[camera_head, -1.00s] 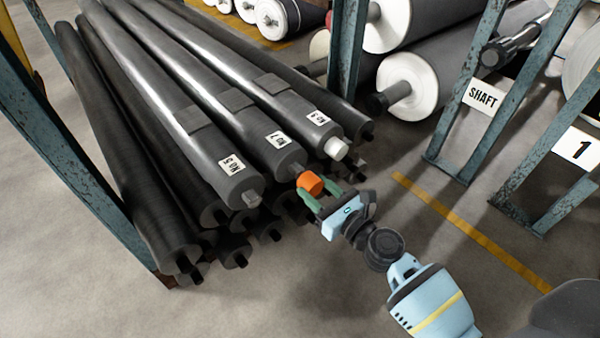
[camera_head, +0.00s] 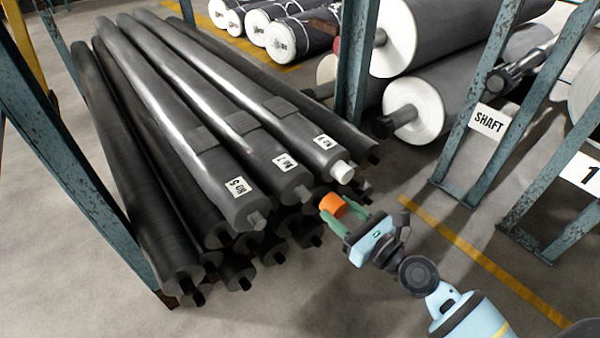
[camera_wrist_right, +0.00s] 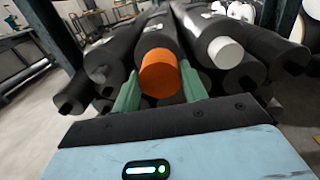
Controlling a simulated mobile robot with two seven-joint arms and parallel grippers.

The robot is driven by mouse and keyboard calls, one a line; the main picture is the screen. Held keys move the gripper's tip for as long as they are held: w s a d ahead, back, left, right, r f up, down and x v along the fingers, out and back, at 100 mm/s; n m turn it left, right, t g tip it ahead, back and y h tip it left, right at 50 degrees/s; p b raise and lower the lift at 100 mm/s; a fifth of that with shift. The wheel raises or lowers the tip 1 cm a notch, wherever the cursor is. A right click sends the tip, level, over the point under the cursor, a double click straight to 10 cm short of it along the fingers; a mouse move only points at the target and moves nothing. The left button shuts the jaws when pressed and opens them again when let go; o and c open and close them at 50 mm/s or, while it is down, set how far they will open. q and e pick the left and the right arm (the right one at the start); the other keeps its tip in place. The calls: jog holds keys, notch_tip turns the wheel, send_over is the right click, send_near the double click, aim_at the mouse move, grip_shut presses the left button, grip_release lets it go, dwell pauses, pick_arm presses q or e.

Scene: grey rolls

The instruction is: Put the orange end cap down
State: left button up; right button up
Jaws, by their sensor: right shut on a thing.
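The orange end cap (camera_head: 333,205) is between the fingers of my right gripper (camera_head: 342,214), which is shut on it. The cap is held in the air, just off the front ends of the stacked rolls. It stands apart from the bare shaft end of the middle top roll (camera_head: 303,194). In the right wrist view the orange cap (camera_wrist_right: 160,76) sits between the two green fingers (camera_wrist_right: 160,92), in front of a roll end that it partly hides. My left gripper is not in view.
A white end cap (camera_head: 342,172) sits on the labelled roll to the right. Blue rack posts (camera_head: 362,70) and a SHAFT sign (camera_head: 489,122) stand to the right. Open concrete floor (camera_head: 330,290) lies in front, with a yellow line (camera_head: 480,260) at right.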

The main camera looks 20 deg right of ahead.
jog(key=s+a+r+n+g+y, duration=0.1)
jog(key=s+r+n+g+y, duration=0.5)
jog(key=s+r, duration=1.2)
jog(key=shift+s+r+n+y, duration=0.15)
jog(key=shift+s+n+y, duration=0.25)
jog(key=shift+y, duration=0.6)
